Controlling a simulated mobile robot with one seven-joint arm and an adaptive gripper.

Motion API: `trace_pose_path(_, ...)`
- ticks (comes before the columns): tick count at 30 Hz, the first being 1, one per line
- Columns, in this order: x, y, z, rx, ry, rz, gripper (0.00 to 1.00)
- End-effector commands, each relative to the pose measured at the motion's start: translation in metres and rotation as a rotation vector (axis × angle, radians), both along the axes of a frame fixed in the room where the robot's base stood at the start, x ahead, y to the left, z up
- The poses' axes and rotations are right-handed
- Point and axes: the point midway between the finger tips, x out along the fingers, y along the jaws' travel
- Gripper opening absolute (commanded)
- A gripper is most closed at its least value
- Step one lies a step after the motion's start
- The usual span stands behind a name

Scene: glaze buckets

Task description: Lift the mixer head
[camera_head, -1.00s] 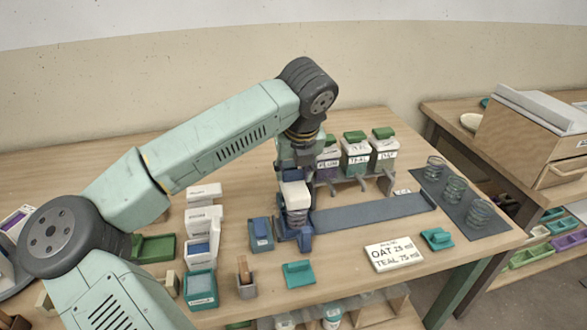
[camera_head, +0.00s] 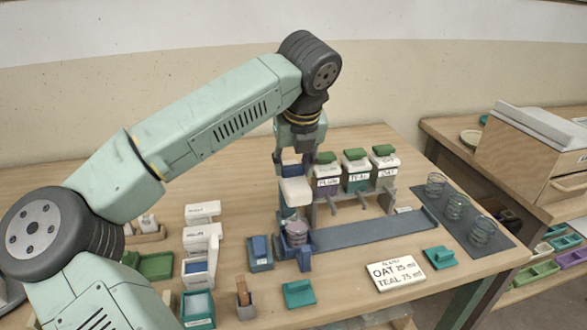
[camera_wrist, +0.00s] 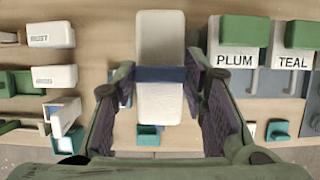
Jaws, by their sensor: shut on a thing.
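The mixer (camera_head: 303,258) stands on the table as a dark blue stand with a white head (camera_head: 295,191). The head also shows in the wrist view (camera_wrist: 159,104), crossed by a dark blue bar (camera_wrist: 160,74). My gripper (camera_wrist: 160,80) has one finger on each side of this bar and is shut on it; its fingertips are partly hidden in the head view. The head is raised, with a gap above a clear jar with purplish contents (camera_head: 297,234) on the stand. I cannot tell the exact angle of the head.
Labelled buckets, PLUM (camera_head: 327,181), TEAL (camera_head: 357,177) and a third (camera_head: 385,170), stand on a rack right of the mixer. A grey strip (camera_head: 370,232) runs right toward glass jars (camera_head: 457,207) on a dark mat. A recipe card (camera_head: 396,272) lies in front.

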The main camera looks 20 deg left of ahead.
Motion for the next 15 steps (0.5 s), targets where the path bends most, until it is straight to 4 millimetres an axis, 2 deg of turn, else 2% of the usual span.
trace_pose_path(2,0.0021,0.0003,0.0063,0.003,-0.015,0.0,0.0)
trace_pose_path(3,0.0022,0.0004,0.0065,0.003,-0.016,0.0,0.42)
trace_pose_path(11,0.0015,0.0002,0.0041,0.002,-0.011,-0.001,0.59)
trace_pose_path(15,0.0013,0.0001,0.0034,0.002,-0.008,0.0,0.6)
